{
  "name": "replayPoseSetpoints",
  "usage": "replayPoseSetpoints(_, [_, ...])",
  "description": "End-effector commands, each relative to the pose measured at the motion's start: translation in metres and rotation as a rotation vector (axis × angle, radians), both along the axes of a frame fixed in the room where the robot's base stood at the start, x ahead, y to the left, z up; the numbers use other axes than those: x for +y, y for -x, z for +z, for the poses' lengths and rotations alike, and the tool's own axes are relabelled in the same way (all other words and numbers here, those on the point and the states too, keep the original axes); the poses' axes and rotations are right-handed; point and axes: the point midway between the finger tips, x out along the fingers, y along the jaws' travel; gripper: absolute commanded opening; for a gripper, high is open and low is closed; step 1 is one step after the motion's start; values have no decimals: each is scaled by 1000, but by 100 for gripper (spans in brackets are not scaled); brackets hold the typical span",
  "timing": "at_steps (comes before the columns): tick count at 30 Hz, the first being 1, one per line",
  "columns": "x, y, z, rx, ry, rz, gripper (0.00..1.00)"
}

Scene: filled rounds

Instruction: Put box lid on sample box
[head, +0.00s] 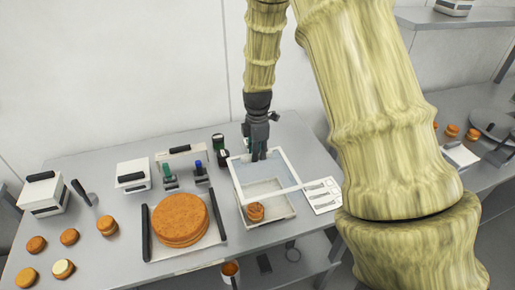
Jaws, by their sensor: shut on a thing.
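My gripper (257,152) points down over the right part of the table and is shut on the box lid (292,167), a pale see-through panel with a white rim. The lid is over the back part of the sample box (272,219), a low white open box. The front of the box shows past the lid's front rim, with a brown filled round (255,212) in it. I cannot tell whether the lid touches the box. The fingertips are small and partly dark against the lid.
A large brown cake (181,219) stands on a tray with black handles left of the box. White boxes (42,195) with dark handles, green and blue-topped tools (199,172) and several loose rounds (69,237) lie further left. A white card (322,195) is right of the box.

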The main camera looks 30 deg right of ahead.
Motion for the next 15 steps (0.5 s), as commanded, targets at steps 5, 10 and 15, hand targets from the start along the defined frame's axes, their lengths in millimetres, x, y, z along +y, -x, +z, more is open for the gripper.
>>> replayPoseSetpoints(5, [0,0,-14,0,0,-1,0])
replayPoseSetpoints(10, [0,0,-25,-1,0,0,0])
replayPoseSetpoints(15, [0,0,-37,-1,0,-1,0])
